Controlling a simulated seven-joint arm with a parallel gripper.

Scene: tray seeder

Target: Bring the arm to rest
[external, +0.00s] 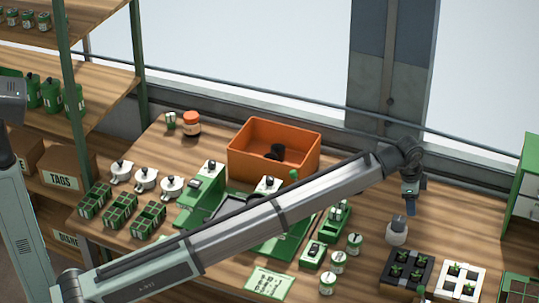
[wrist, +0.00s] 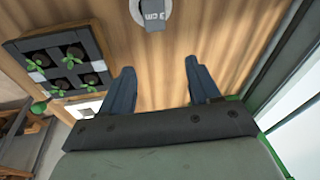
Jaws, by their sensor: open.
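My gripper (external: 411,206) points down at the right part of the wooden table, with my arm stretched across the picture from the lower left. In the wrist view its two dark blue fingers (wrist: 162,82) stand well apart with only wood grain between them, so it is open and empty. A grey-white knobbed piece (external: 397,232) stands on the table just below and left of the fingertips in the external view.
A black seedling tray (external: 385,272) and a white one (external: 442,287) lie at the front right. Several small pots (external: 338,262) stand left of them. An orange bin (external: 236,150) holds a dark object. A green cabinet (external: 525,190) stands right. My arm hides part of the green seeder.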

